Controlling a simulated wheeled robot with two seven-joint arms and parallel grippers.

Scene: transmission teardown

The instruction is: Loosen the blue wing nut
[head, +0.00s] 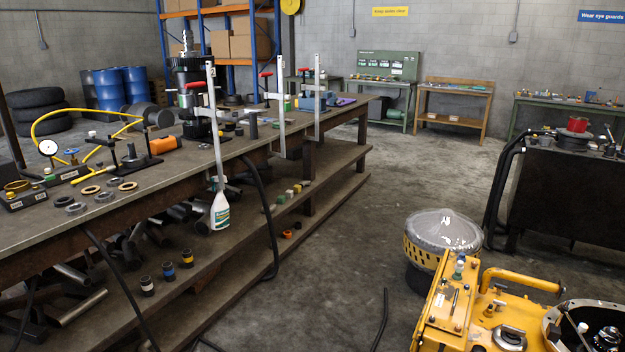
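I cannot make out a blue wing nut for certain. A small blue part (71,151) shows on the left of the long workbench (140,205), beside the dial gauge (47,148) and its stand; it is too small to tell whether it is a wing nut. A yellow machine housing (440,318) with a curved yellow handle (522,279) stands at the lower right, cut off by the frame edge. Its round opening (600,328) shows dark metal parts inside. Neither of my grippers is in view.
A plastic-covered round part (443,230) stands behind the yellow housing. A dark cabinet (568,195) is at the right. The floor (385,190) between is mostly clear.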

